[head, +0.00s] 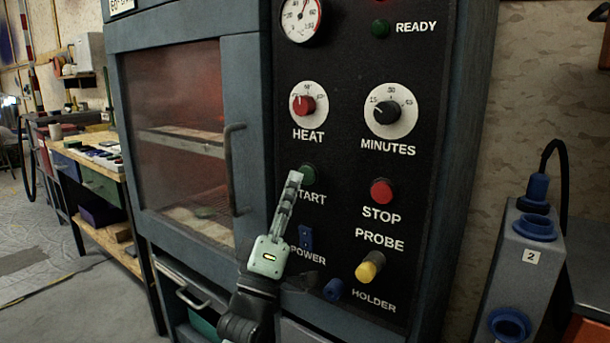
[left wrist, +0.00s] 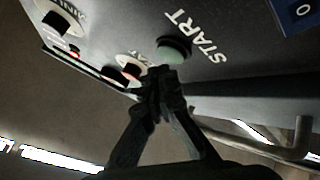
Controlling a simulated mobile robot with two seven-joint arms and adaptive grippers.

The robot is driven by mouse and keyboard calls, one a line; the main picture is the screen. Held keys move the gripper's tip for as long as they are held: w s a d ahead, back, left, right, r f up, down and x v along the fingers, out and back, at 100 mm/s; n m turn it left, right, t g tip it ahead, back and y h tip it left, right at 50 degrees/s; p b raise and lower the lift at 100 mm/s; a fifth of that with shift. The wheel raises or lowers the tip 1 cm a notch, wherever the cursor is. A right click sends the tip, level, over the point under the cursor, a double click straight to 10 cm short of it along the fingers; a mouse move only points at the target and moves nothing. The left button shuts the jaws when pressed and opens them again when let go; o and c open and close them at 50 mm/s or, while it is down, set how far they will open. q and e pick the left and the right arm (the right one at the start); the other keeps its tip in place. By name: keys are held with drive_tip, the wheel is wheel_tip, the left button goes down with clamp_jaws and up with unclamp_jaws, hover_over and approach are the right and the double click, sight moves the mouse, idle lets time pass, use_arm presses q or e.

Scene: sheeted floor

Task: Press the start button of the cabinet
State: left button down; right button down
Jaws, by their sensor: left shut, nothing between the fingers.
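The cabinet (head: 255,90) has a glass door on the left and a black control panel on the right. The green start button (head: 307,174) is on the panel, above the START label, and is partly covered by my left gripper (head: 295,177). In the left wrist view the start button (left wrist: 173,50) is close to the fingertips of my left gripper (left wrist: 165,75). The gripper is shut and empty. I cannot tell whether the fingertips touch the button. My right gripper is not in view.
The panel also carries a red stop button (head: 382,191), a heat knob (head: 304,105), a minutes knob (head: 387,112), a blue power switch (head: 306,238) and a yellow probe (head: 370,267). A grey box with blue sockets (head: 520,265) stands right.

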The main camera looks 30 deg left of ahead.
use_arm(q)
drive_tip(key=shift+s+a, duration=0.2)
drive_tip(key=shift+s, duration=2.3)
